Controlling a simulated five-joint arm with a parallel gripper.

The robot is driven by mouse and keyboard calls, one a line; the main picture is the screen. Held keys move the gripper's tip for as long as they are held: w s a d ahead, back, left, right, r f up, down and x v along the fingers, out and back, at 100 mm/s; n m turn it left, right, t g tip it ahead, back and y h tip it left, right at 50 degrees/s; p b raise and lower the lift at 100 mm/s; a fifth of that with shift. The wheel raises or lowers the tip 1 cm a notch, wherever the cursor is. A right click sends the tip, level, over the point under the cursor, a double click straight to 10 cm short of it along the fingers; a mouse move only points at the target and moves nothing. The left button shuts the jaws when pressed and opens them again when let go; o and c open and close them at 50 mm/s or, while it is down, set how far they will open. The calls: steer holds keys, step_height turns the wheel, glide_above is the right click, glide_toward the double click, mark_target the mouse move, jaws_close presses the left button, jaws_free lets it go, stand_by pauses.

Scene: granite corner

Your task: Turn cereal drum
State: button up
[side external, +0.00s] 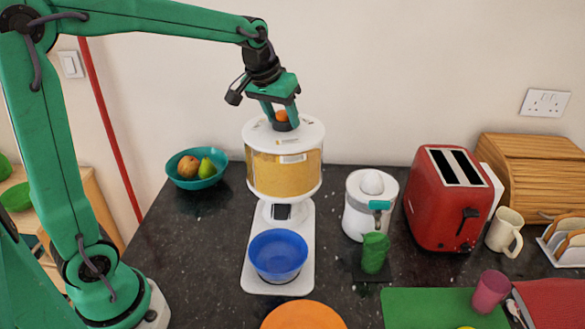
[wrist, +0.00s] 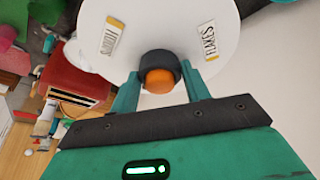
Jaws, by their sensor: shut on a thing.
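The cereal drum (side external: 284,172) is a clear cylinder of tan cereal with a white lid, on a white stand over a blue bowl (side external: 278,254). On its lid is a dark knob with an orange top (wrist: 158,80). My gripper (side external: 281,122) comes down from above and is shut on this knob, one finger on each side.
Further right are a red toaster (side external: 448,205) and a mug (side external: 504,231). A teal fruit bowl (side external: 197,180) is behind left. The counter left of the stand is clear.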

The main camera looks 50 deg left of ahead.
steer(key=shift+d, duration=0.1)
steer(key=o, duration=1.3)
steer(key=shift+o, duration=0.2)
steer(key=v, duration=0.7)
steer(key=shift+r, duration=0.3)
steer(key=shift+s, duration=0.15)
